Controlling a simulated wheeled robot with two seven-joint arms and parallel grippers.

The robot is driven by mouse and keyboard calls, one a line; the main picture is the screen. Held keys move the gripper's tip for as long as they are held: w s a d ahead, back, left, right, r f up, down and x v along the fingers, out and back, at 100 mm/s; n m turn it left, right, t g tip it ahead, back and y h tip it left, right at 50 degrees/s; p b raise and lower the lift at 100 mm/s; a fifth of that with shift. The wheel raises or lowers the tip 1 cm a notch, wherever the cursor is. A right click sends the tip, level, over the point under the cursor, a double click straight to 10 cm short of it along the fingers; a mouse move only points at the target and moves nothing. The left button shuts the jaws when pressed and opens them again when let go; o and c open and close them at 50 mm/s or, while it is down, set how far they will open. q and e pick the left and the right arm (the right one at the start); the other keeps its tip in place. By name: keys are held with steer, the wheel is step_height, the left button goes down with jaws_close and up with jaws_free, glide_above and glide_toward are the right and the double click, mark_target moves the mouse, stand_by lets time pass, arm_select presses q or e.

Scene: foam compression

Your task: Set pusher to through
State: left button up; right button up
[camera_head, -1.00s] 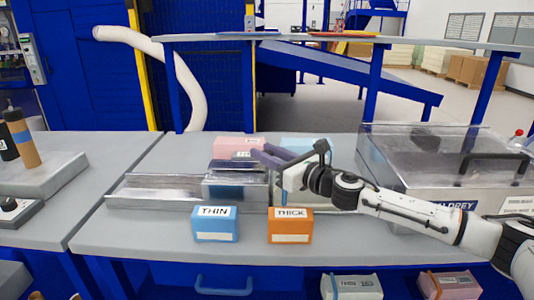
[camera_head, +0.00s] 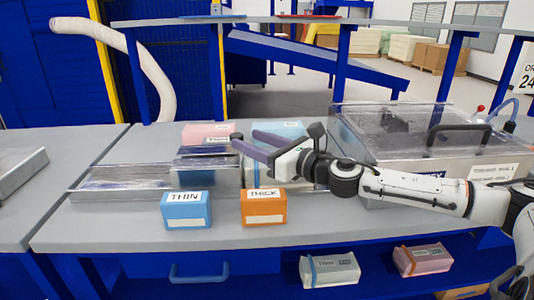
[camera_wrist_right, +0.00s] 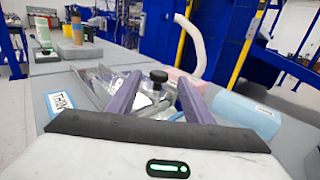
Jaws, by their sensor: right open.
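A metal fixture with a clear cover (camera_head: 125,178) lies along the middle of the table and seems to be the pusher mechanism. In the right wrist view a black knob (camera_wrist_right: 158,76) stands on a metal part between my fingers. My right gripper (camera_head: 245,142) reaches in from the right over the fixture's right end. Its two purple fingers are apart on either side of the knob in the right wrist view (camera_wrist_right: 155,95). Whether they touch it I cannot tell. In the head view the knob is not clearly visible. My left gripper is not in view.
A blue THIN box (camera_head: 186,210) and an orange THICK box (camera_head: 263,207) stand at the front. A pink block (camera_head: 207,134) and a light blue block (camera_head: 280,130) sit behind. A clear-lidded machine (camera_head: 400,165) fills the right side.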

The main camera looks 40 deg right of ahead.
steer(key=shift+s+d+f, duration=0.2)
steer(key=shift+s+d, duration=0.05)
steer(key=shift+s, duration=0.25)
steer(key=shift+s+a+b, duration=0.1)
steer(key=shift+s+b, duration=0.35)
steer(key=s, duration=0.1)
steer(key=p, duration=0.1)
steer(key=s, duration=0.1)
steer(key=shift+s+r+p, duration=0.25)
steer(key=shift+s+p, duration=0.1)
steer(key=shift+p, duration=0.05)
